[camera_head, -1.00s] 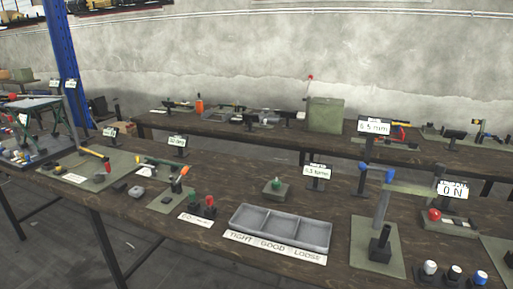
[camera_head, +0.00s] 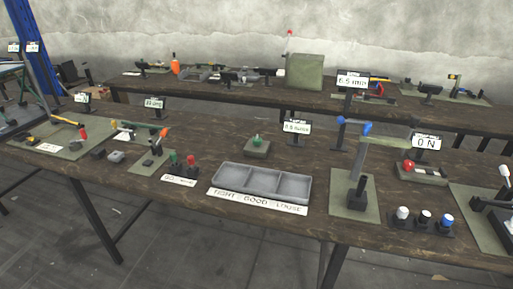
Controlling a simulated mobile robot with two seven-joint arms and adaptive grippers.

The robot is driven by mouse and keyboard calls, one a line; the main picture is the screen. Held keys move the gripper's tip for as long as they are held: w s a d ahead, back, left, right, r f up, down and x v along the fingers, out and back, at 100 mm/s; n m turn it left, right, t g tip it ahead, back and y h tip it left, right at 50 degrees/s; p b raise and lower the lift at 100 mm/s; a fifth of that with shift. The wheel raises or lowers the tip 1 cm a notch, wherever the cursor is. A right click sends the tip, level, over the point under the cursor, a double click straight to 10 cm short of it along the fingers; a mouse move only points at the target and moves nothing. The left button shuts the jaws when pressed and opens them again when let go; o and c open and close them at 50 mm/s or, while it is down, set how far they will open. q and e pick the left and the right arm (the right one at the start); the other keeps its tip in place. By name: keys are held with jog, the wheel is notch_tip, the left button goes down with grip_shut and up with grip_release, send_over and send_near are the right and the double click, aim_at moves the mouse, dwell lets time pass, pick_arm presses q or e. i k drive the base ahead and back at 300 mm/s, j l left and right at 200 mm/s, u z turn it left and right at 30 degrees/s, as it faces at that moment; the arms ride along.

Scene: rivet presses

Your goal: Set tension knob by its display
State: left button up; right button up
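A white display (camera_head: 426,142) reading "0 N" stands on the right part of the front table. A red knob (camera_head: 408,166) sits just in front of it on a small base plate (camera_head: 424,175). No label in view names the tension knob, but the force reading stands with this base. Neither of my grippers shows in the head view, and nothing is seen touching the knob.
A press with blue handle ends (camera_head: 367,128) stands left of the red knob. White, black and blue knobs (camera_head: 424,217) sit in front. A grey three-part tray (camera_head: 262,183) is labelled TIGHT, GOOD, LOOSE. Other displays read about "0.5 mm" (camera_head: 297,127) and "6.5 mm" (camera_head: 352,81).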

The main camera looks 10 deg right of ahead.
aim_at(408, 165)
jog(key=z, duration=1.5)
